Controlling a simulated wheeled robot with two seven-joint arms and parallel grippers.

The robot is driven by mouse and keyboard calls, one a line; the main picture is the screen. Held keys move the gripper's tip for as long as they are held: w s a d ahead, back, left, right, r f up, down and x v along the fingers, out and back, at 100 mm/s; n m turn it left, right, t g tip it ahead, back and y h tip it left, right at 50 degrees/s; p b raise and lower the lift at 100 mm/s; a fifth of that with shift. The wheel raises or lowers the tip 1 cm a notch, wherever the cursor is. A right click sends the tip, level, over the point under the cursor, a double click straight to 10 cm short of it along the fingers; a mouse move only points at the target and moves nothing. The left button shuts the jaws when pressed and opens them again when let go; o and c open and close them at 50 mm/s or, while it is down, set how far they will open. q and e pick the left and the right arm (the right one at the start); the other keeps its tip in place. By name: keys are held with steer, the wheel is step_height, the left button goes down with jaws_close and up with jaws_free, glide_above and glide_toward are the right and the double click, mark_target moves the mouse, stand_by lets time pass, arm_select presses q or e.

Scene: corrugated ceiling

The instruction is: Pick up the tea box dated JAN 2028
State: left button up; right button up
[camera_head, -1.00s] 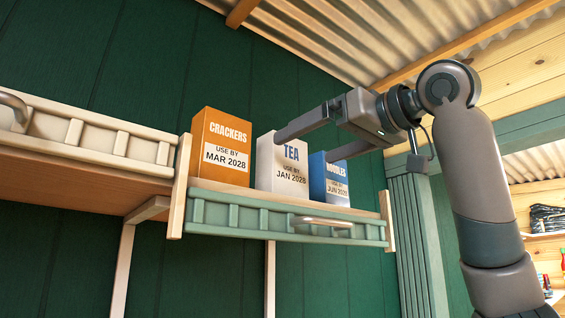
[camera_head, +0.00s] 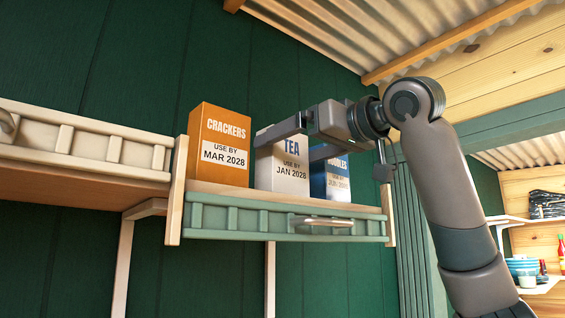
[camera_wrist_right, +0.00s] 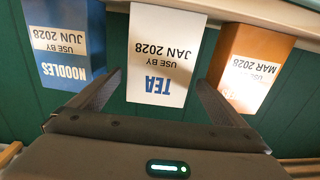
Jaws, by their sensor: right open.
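The white tea box (camera_head: 281,182) reads "TEA, USE BY JAN 2028" and stands upright on the shelf, between two other boxes. My right gripper (camera_head: 287,146) is open at its upper part, one finger toward its left side and one toward its right. In the right wrist view the tea box (camera_wrist_right: 165,45) appears upside down between the open fingers (camera_wrist_right: 158,85), with gaps visible; I cannot tell whether either finger touches it. My left gripper is not in view.
An orange crackers box (camera_head: 220,135), MAR 2028, stands close on the left. A blue noodles box (camera_head: 333,188), JUN 2028, stands close on the right. The shelf has a green front rail (camera_head: 250,220) with a handle (camera_head: 322,222). A dark green wall lies behind.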

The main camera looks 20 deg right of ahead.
steer(key=shift+w+a+r+p, duration=0.1)
steer(key=shift+w+r+p, duration=0.15)
steer(key=shift+w+p, duration=0.2)
steer(key=shift+w+a+r+p, duration=0.1)
steer(key=shift+w+r+p, duration=0.1)
steer(key=shift+w+p, duration=0.15)
steer(key=shift+p+x, duration=0.4)
steer(key=shift+x, duration=0.5)
steer(key=shift+w+a+f, duration=0.1)
steer(key=shift+w+f, duration=0.1)
steer(key=shift+w, duration=0.05)
steer(key=shift+s, duration=0.1)
steer(key=c, duration=1.4)
steer(key=shift+o, duration=0.2)
steer(key=shift+r, duration=0.1)
